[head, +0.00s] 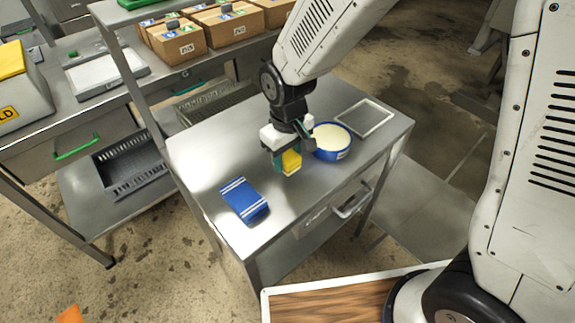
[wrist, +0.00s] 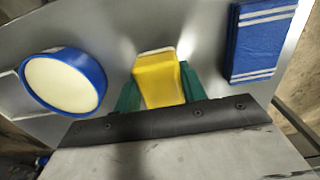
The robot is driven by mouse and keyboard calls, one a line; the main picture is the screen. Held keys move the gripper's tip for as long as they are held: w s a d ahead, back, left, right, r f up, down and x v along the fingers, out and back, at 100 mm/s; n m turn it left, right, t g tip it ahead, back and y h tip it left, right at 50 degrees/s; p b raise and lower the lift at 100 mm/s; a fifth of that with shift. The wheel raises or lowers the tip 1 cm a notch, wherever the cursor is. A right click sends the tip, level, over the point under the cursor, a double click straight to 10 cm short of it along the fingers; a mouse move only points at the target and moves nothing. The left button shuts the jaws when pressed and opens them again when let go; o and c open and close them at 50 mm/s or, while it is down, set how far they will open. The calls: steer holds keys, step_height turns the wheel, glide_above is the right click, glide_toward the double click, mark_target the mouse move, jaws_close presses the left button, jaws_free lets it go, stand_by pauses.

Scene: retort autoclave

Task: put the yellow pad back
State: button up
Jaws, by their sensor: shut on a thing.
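The yellow pad (head: 291,162) is between the green fingers of my gripper (head: 284,163), over the middle of the steel table (head: 205,152). In the wrist view the yellow pad (wrist: 158,79) stands out between the two green fingertips (wrist: 158,90), which are shut on it. I cannot tell whether its lower end touches the table. A white rectangular frame (head: 365,117) lies flat and empty at the table's far right corner.
A blue round tub with cream contents (head: 332,136) stands just right of my gripper. A folded blue cloth with white stripes (head: 243,199) lies at the front left. Cardboard boxes (head: 178,43) stand on the bench behind. The table's left part is clear.

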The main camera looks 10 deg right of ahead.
step_height(320, 180, down, 3)
steer(key=shift+f, duration=0.2)
steer(key=o, duration=0.9)
steer(key=shift+r, duration=0.15)
